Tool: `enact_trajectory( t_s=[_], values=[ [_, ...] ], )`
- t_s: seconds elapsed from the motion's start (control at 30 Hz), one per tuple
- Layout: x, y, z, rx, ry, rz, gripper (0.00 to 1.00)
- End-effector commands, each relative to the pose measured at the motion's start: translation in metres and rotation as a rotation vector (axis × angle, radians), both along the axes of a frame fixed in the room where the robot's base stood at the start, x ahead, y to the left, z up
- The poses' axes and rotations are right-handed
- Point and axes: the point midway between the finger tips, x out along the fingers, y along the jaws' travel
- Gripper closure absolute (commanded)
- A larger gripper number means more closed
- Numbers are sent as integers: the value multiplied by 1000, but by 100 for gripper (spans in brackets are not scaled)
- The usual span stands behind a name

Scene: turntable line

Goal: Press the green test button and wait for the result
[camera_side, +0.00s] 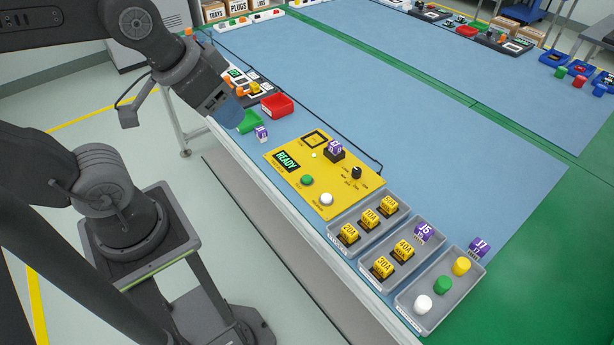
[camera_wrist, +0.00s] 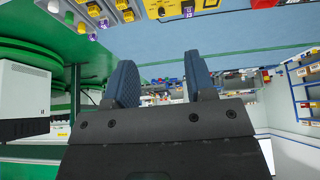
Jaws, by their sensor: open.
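The green button (camera_side: 307,180) sits on the yellow test panel (camera_side: 318,206) at the front of the blue bench. Its panel display (camera_side: 287,161) reads READY. A white button (camera_side: 326,199) is beside the green one, and a purple block (camera_side: 335,148) sits in a black socket on the panel. My gripper (camera_side: 232,118) is left of the panel, apart from it, with the fingertips near a green tray. In the wrist view my gripper (camera_wrist: 162,82) shows two blue fingers spread apart with nothing between them. Part of the yellow panel (camera_wrist: 152,8) shows at that view's top edge.
A green tray (camera_side: 249,122), a red tray (camera_side: 278,105) and a small purple-and-white block (camera_side: 261,134) lie left of the panel. Grey trays (camera_side: 345,226) of yellow fuse blocks and coloured caps stand to its right. The blue bench (camera_side: 420,110) behind is largely clear.

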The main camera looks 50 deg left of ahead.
Motion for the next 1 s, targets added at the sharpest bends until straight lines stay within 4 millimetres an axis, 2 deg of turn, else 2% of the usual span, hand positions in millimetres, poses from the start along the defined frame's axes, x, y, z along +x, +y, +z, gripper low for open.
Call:
enact_trajectory(
  t_s=[0.07, 0.5, 1.0],
  values=[
    [0, 0, 0, 0, 0, 0, 58],
    [0, 0, 0, 0, 0, 0, 100],
    [0, 0, 0, 0, 0, 0, 100]
  ],
)
